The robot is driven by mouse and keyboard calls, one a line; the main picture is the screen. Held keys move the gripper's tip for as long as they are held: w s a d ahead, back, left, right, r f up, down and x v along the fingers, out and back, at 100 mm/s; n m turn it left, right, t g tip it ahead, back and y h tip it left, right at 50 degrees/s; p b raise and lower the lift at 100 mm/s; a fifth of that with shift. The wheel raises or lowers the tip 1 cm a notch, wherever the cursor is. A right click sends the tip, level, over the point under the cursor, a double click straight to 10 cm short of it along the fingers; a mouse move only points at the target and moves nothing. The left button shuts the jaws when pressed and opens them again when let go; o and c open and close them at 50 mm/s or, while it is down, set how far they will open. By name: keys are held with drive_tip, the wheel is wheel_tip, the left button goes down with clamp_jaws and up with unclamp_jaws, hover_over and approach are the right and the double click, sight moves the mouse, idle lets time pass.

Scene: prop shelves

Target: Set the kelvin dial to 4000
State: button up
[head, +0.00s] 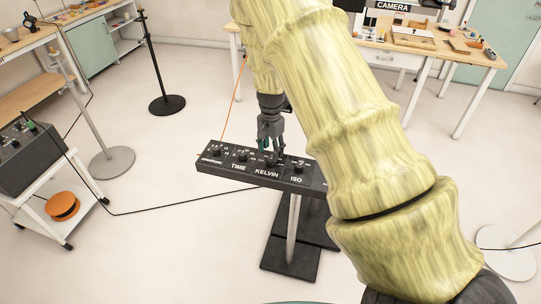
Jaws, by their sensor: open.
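A black control panel (216,163) stands on a post with a dark base. Its row of dials carries the labels TIME, KELVIN and ISO. The kelvin dial (265,163) is above the KELVIN label, largely hidden by my gripper. My gripper (269,157) points down at the panel over the kelvin dial, with its fingers open around or just above it; I cannot tell whether they touch it. The dial's setting is too small and too covered to read. The time dial (242,155) and the ISO dial (298,164) stand to either side.
An orange cable (236,97) rises behind the panel. A black cable (170,207) runs across the floor to a cart (50,233) at left. Stands (166,103) and tables (430,50) are farther back. Floor around the panel's post is mostly clear.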

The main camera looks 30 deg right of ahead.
sight(271, 158)
drive_tip(key=shift+f+p, duration=0.6)
drive_tip(key=shift+f, duration=1.7)
drive_tip(key=shift+c, duration=0.2)
drive_tip(key=c, duration=1)
